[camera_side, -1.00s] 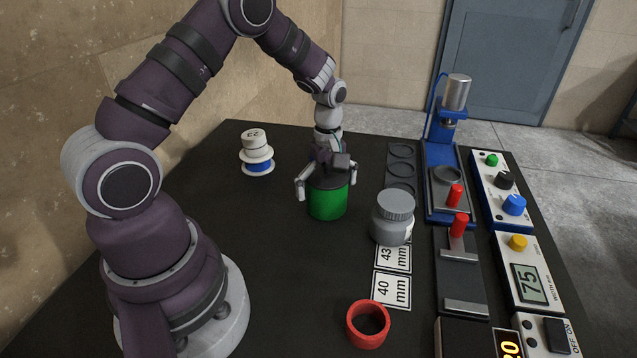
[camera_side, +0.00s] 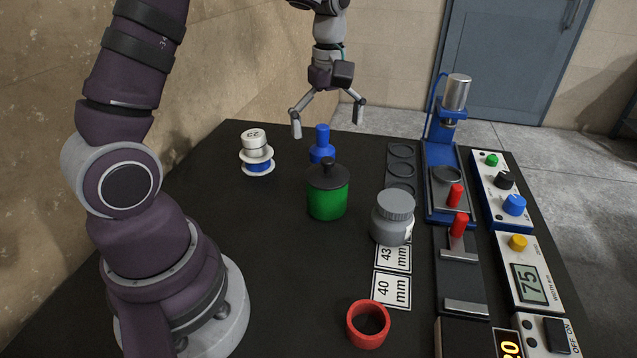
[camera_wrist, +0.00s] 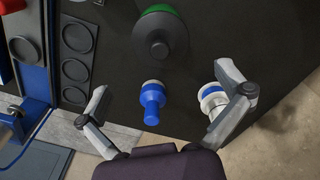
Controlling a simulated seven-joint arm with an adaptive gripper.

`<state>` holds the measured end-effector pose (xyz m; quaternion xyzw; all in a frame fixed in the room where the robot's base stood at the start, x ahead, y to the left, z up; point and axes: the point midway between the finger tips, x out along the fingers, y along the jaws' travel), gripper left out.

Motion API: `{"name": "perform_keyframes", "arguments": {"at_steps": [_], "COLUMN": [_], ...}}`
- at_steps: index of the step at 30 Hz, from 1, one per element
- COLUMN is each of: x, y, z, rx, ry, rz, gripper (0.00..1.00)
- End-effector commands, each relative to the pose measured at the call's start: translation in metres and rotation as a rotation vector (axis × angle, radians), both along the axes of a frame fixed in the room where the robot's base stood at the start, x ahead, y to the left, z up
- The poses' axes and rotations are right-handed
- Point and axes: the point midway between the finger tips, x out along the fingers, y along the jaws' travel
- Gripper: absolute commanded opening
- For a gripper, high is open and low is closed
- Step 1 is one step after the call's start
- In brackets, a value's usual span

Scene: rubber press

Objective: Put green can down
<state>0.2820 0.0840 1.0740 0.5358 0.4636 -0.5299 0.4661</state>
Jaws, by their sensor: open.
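The green can (camera_side: 327,203) stands upright on the black table, with a dark lid and a knob on top. In the wrist view its dark lid (camera_wrist: 160,38) shows at the top, with a green edge beyond it. My gripper (camera_side: 327,118) is open and empty, well above the table and behind the can. In the wrist view my gripper's fingers (camera_wrist: 166,104) are spread wide, with a blue bottle-shaped piece (camera_wrist: 152,103) below and between them. Nothing touches the can but the table.
The blue piece (camera_side: 321,146) stands just behind the can. White spools (camera_side: 256,152) stand to the left. A grey jar (camera_side: 393,217) is close on the right, and a red ring (camera_side: 368,324) lies in front. The blue press (camera_side: 441,155) and control boxes (camera_side: 500,185) line the right side.

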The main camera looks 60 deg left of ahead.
Motion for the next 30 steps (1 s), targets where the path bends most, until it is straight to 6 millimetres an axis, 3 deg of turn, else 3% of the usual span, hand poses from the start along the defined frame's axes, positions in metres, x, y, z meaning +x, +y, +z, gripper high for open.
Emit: {"name": "perform_keyframes", "arguments": {"at_steps": [4,9,15,20,30], "x": [-0.017,-0.062,-0.107,-0.117,-0.117], "y": [-0.021,-0.056,-0.080,-0.084,-0.084], "z": [0.033,0.065,0.065,0.060,0.060], "rx": [0.039,0.151,0.305,0.356,0.356], "ry": [-0.090,-0.243,-0.368,-0.396,-0.394], "rz": [-0.266,-0.788,-1.269,-1.401,-1.404], "gripper": [1.00,1.00,1.00,1.00,1.00]}}
